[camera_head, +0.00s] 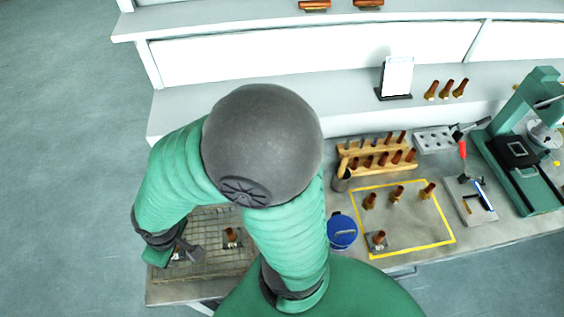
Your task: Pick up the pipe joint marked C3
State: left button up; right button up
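A wire mesh belt (208,221) lies on the bench at the lower left. A copper-brown pipe joint (231,236) stands on it, on a small pale plate. My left gripper (184,250) hangs low over the left part of the mesh. A small pale plate shows right at its fingers, and any joint there is mostly hidden. I cannot tell whether the fingers are open or shut. More pipe joints stand inside a yellow outline (404,247), one of them at its front left corner (378,239). No C3 mark is readable. My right gripper is not in view.
A blue round container (342,231) stands between the mesh and the yellow outline. Behind are a wooden rack (376,158) and a grey holed block (433,140). A green press (529,150) stands at the right. My arm covers the bench middle.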

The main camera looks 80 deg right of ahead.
aim_at(425, 194)
jog(key=z, duration=0.45)
jog(key=j+z, duration=0.1)
jog(key=z, duration=0.8)
jog(key=k+z, duration=0.1)
jog(key=z, duration=0.35)
jog(key=j+z, duration=0.1)
jog(key=z, duration=0.3)
jog(key=i+l+z, duration=0.1)
jog(key=z, duration=1.6)
jog(key=i+j, duration=0.05)
jog(key=j, duration=0.05)
